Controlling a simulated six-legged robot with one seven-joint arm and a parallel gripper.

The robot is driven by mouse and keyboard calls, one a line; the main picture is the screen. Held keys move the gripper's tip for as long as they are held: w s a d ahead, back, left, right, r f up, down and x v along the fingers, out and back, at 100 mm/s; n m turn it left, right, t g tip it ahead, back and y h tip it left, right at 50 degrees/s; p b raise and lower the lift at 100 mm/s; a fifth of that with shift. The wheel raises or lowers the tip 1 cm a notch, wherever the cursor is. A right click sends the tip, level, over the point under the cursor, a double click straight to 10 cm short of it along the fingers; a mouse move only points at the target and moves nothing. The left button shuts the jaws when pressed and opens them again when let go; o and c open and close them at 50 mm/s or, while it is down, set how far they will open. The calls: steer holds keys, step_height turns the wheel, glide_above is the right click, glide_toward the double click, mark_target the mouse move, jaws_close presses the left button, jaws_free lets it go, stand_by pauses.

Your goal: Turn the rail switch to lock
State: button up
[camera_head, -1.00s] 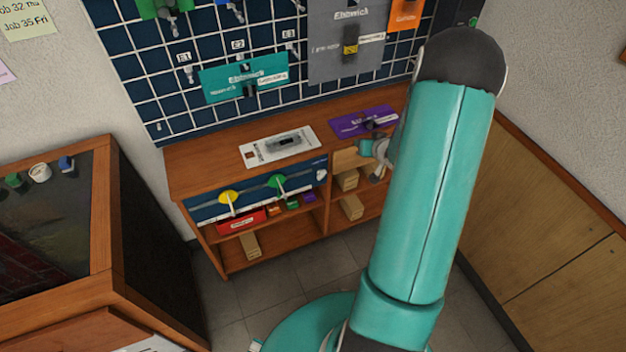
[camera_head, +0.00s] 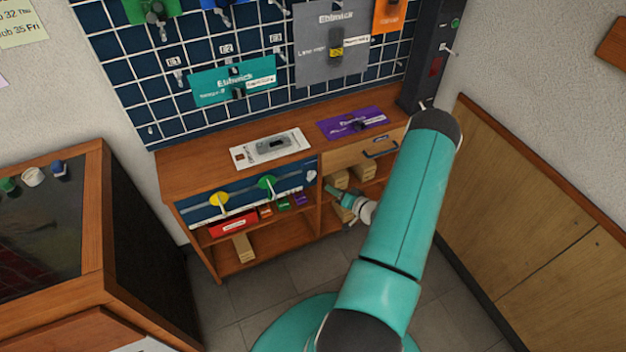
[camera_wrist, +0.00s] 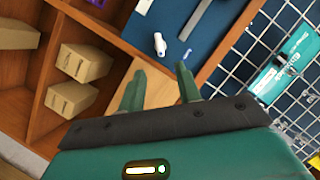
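A blue panel (camera_head: 240,196) on the bench front carries a grey rail with a yellow knob (camera_head: 219,201) and a green knob (camera_head: 267,184), each with a pale handle. A small white switch-like piece (camera_head: 311,175) is at the panel's right end. In the wrist view, a white piece (camera_wrist: 160,45) and a small blue piece lie on the blue panel near the grey rail (camera_wrist: 197,18). I cannot tell for sure which part is the rail switch. My gripper (camera_head: 334,191) is just right of the panel's right end. In the wrist view its fingers (camera_wrist: 160,72) are apart and empty.
Wooden blocks (camera_wrist: 80,62) sit in the shelf beside my gripper. A drawer with a handle (camera_head: 380,150) is above. A white card (camera_head: 271,148) and a purple card (camera_head: 352,123) lie on the benchtop. A dark-topped wooden cabinet (camera_head: 95,172) stands at left.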

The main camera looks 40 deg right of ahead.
mark_target(312, 176)
steer(key=x, duration=1.1)
steer(key=shift+d, duration=0.1)
jaws_close()
